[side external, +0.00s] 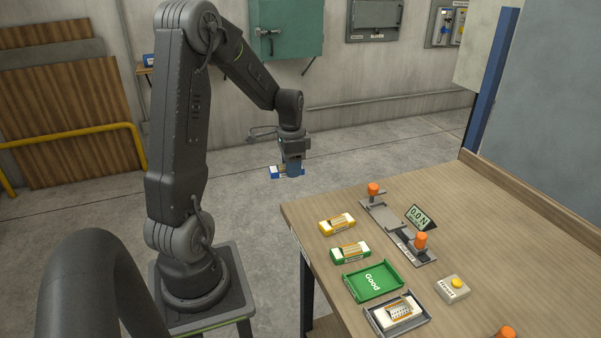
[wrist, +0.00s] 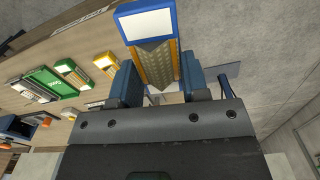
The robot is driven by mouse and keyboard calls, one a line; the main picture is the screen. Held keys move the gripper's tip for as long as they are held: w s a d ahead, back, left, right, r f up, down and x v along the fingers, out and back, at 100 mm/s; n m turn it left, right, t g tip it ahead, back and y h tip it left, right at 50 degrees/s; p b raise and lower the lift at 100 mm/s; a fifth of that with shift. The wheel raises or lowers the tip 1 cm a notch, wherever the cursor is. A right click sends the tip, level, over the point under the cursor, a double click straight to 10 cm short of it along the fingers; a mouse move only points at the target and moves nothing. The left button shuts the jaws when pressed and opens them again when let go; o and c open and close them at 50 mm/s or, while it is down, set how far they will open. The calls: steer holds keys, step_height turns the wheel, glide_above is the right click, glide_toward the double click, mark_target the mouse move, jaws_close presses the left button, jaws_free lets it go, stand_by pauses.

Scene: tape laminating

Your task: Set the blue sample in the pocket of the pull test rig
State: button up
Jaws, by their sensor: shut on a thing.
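My gripper (side external: 293,165) is shut on the blue sample (side external: 275,172), a blue-ended block with a white label. I hold it in the air off the table's far left corner, above the floor. In the wrist view the sample (wrist: 147,24) stands between the two blue fingers (wrist: 160,85), its white-labelled blue end towards the top. The pull test rig (side external: 402,232) lies on the table to the right of my gripper. It has a grey plate, orange knobs (side external: 374,189) and a small display (side external: 420,217) reading about 0.0 N. I cannot make out its pocket clearly.
A yellow sample (side external: 337,224) and a green sample (side external: 350,252) lie near the table's left edge. The table's right side (side external: 530,255) is clear.

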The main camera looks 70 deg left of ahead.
steer(key=w+d+f+m, duration=0.1)
steer(key=w+d+m, duration=0.25)
steer(key=w, duration=0.25)
steer(key=w+d+m, duration=0.2)
steer(key=w+m, duration=0.3)
steer(key=w, duration=0.1)
steer(key=m, duration=0.8)
glide_above(388, 220)
step_height(388, 220, down, 2)
steer(key=shift+f, duration=0.1)
steer(key=shift+d+f, duration=0.15)
steer(key=shift+f, duration=2.6)
steer(key=shift+f, duration=0.75)
steer(key=o, duration=1)
